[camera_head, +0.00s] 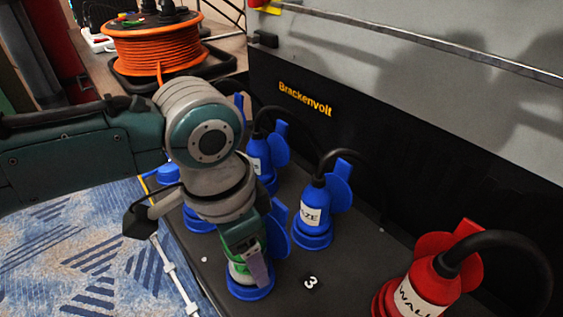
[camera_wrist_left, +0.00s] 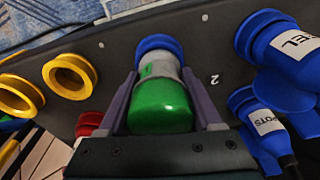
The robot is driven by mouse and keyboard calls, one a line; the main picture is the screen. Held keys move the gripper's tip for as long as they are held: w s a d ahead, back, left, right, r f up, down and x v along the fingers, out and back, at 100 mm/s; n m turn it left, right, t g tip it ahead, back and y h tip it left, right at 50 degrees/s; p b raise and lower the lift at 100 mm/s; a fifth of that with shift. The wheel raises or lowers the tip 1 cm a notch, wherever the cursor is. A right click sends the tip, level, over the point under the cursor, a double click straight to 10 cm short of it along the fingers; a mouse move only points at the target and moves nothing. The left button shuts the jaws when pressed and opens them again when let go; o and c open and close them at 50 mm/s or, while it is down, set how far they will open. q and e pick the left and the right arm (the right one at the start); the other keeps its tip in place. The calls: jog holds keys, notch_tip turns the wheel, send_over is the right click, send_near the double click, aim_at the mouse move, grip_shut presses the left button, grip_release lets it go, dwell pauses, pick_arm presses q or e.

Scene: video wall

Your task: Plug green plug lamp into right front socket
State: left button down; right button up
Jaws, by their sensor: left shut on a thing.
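The green plug lamp (camera_wrist_left: 160,107) has a green cap and a pale grey-white body. My left gripper (camera_wrist_left: 159,82) is shut on it, one finger on each side. Its far end is at a blue socket (camera_wrist_left: 156,43); whether it is fully seated cannot be told. In the head view the left gripper (camera_head: 251,262) points down over that blue socket (camera_head: 250,293), at the front edge of the black panel, with a blue lid (camera_head: 277,228) raised behind it. The lamp is mostly hidden there by the gripper. My right gripper is not in view.
Blue plugs with black cables stand behind the left gripper, one labelled ending in "ZE" (camera_head: 313,205). A red "WALL" plug (camera_head: 425,290) stands at right. Yellow sockets (camera_wrist_left: 70,76) are at left in the wrist view. An orange cable reel (camera_head: 153,45) sits at the back left.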

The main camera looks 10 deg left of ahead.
pick_arm(q)
grip_release()
dwell(0.3)
jog(key=shift+r, duration=0.1)
notch_tip(320, 180, up, 6)
jog(key=p, duration=0.6)
jog(key=shift+p, duration=0.35)
jog(key=shift+s, duration=0.1)
dwell(0.4)
